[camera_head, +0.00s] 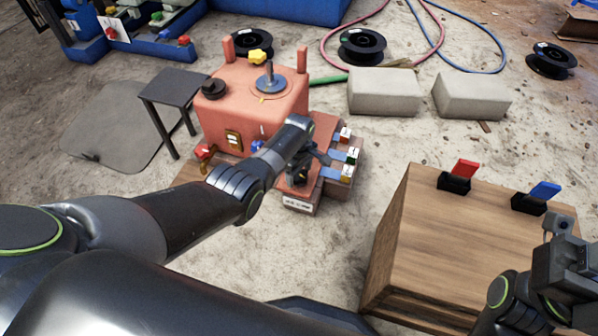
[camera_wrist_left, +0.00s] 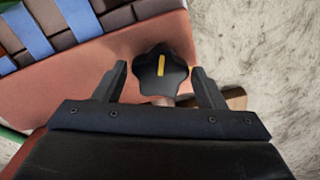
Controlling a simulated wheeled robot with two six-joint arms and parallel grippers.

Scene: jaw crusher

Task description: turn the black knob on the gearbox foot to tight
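The black knob (camera_wrist_left: 160,72) is star-shaped with a yellow mark line and shows in the left wrist view at the edge of the salmon-coloured gearbox foot (camera_wrist_left: 85,95). My left gripper (camera_wrist_left: 159,82) is open, with one finger on each side of the knob and a small gap at both sides. In the head view the left gripper (camera_head: 302,172) is low at the front right of the gearbox (camera_head: 262,115). I cannot make out this knob there behind the arm. My right gripper (camera_head: 566,250) is at the lower right, away from the gearbox; its fingers are unclear.
The gearbox top carries another black knob (camera_head: 214,89) and a yellow knob (camera_head: 258,56). A wooden crate (camera_head: 425,235) with red and blue levers stands at the right.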

